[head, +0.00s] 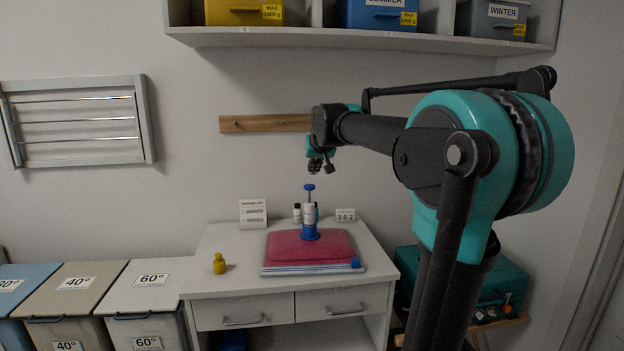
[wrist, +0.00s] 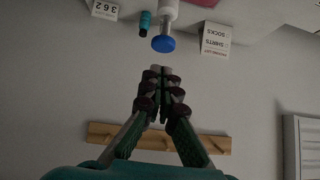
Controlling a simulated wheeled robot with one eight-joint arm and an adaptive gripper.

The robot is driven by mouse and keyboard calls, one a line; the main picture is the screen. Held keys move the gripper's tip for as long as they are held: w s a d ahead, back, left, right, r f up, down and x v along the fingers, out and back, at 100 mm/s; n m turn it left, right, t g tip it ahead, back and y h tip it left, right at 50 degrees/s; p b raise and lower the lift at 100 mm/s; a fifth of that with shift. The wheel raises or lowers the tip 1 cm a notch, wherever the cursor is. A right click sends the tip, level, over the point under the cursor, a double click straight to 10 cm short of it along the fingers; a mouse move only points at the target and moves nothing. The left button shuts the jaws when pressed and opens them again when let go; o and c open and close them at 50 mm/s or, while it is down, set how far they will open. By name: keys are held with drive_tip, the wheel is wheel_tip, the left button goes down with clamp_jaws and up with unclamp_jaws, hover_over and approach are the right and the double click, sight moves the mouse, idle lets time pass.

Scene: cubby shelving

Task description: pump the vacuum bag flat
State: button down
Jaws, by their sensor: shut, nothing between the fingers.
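The vacuum bag (head: 335,243) lies on the white cabinet top as a flat-looking pink-red bundle with a pale, bluish layer under it. A hand pump (head: 309,213) with a white body, blue base and blue knob stands upright on the bag. Its knob is raised on a thin rod. In the wrist view the round blue pump knob (wrist: 163,43) shows in front of the fingertips, apart from them. My gripper (head: 315,170) hangs above the knob with a visible gap. In the wrist view its fingers (wrist: 160,70) are together and empty.
A yellow weight-like object (head: 219,264) stands left of the bag. Small bottles (head: 297,213), a list card (head: 253,213) and a 362 sign (head: 345,215) stand behind. A shelf (head: 360,39) with bins hangs above. Laundry bins (head: 140,290) stand left; a teal case (head: 505,280) is right.

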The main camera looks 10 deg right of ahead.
drive_tip(key=shift+v, duration=1.65)
drive_tip(key=shift+f, duration=0.15)
